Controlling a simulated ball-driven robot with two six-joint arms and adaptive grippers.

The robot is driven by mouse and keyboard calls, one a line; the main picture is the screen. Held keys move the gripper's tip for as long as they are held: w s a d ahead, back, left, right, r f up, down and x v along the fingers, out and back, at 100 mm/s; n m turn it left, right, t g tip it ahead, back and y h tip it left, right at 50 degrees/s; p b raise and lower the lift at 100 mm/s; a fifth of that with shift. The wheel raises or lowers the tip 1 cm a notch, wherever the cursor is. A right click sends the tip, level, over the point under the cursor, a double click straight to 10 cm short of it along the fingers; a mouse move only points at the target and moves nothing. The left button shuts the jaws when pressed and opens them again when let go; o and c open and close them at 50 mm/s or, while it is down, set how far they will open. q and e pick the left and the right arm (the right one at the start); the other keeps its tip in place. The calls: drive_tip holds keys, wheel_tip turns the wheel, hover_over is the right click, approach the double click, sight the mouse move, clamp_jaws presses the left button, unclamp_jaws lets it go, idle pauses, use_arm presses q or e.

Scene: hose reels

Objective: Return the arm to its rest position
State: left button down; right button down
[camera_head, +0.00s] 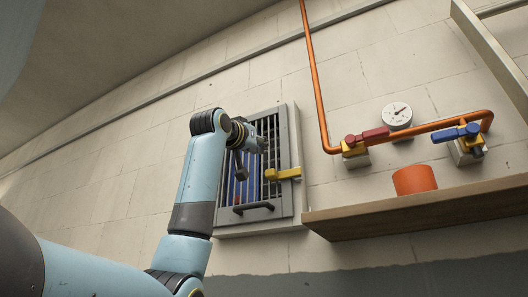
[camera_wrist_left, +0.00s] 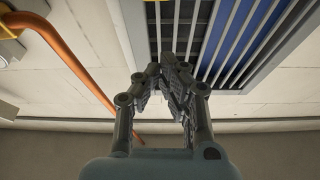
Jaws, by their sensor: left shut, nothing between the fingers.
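My left arm (camera_head: 190,190), light blue with dark joints, rises from the lower left in the head view and bends at the top. Its left gripper (camera_head: 262,145) is in front of a grey barred panel on the wall. In the left wrist view, the dark fingers of the left gripper (camera_wrist_left: 165,76) come together and hold nothing. The barred panel (camera_head: 284,150) has blue behind its bars, a dark handle at the bottom and a yellow latch (camera_head: 284,174) at its right side. My right gripper is not in view.
An orange pipe (camera_head: 315,75) runs down and right along the wall, with a red-handled valve (camera_head: 368,137), a blue-handled valve (camera_head: 457,133) and a round gauge (camera_head: 397,115). An orange cup-like object (camera_head: 414,180) stands on a wooden shelf (camera_head: 420,213). The wall left of the arm is clear.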

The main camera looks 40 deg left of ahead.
use_arm(q)
drive_tip(key=b+v, duration=0.2)
drive_tip(key=v, duration=0.4)
drive_tip(key=shift+f+b, duration=0.25)
drive_tip(key=shift+b, duration=0.1)
